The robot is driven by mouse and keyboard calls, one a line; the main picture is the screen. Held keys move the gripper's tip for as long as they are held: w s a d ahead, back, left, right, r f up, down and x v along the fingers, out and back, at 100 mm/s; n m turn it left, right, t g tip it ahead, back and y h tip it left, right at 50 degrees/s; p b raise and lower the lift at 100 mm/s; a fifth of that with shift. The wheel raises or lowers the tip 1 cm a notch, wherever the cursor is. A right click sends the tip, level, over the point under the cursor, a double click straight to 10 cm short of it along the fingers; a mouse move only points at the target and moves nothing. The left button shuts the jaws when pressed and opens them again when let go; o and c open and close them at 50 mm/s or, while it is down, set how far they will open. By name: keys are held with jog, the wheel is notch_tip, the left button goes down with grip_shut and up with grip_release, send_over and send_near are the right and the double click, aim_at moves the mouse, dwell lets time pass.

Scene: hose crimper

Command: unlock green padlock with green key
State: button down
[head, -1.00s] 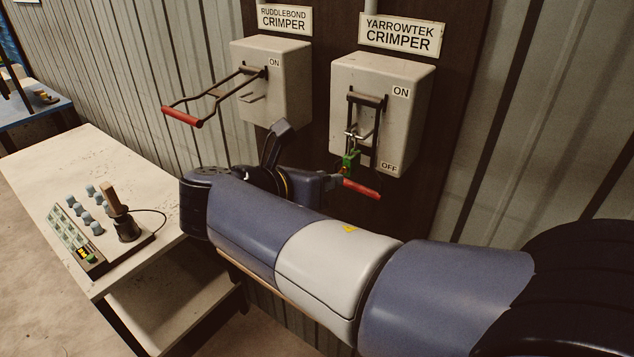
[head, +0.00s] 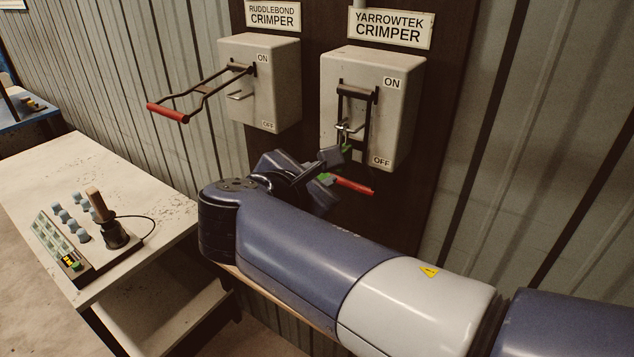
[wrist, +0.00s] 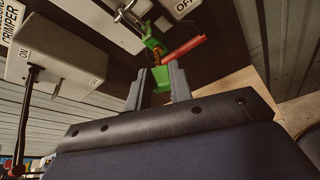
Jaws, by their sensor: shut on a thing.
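The green padlock (head: 346,148) hangs by its metal shackle (head: 342,131) on the Yarrowtek crimper's switch box (head: 392,130). The padlock's lower part is hidden behind my gripper in the head view. In the wrist view the padlock (wrist: 152,38) hangs just beyond my fingertips. My gripper (wrist: 158,80) is shut on the green key (wrist: 160,76), which shows between the fingers and points toward the padlock's underside. Key and padlock look very close; I cannot tell whether the key is inside the lock. My gripper (head: 328,166) also shows in the head view.
The Yarrowtek lever's red grip (head: 354,186) hangs down close beside my gripper. The Ruddlebond box (head: 270,85) is to the left, its lever with red grip (head: 168,112) sticking out. A table with a joystick control panel (head: 92,232) stands at the left.

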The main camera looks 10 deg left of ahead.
jog(key=shift+s+d+f+m+t+y+b, duration=0.15)
jog(key=shift+m+t+y+b, duration=0.5)
jog(key=shift+b, duration=1.9)
jog(key=shift+m+g, duration=0.25)
jog(key=shift+m, duration=0.2)
jog(key=shift+s+a, duration=0.3)
jog(key=shift+s, duration=0.4)
jog(key=shift+s+a, duration=0.3)
jog(key=shift+s, duration=0.45)
jog(key=shift+s+a, duration=0.3)
jog(key=shift+s, duration=0.4)
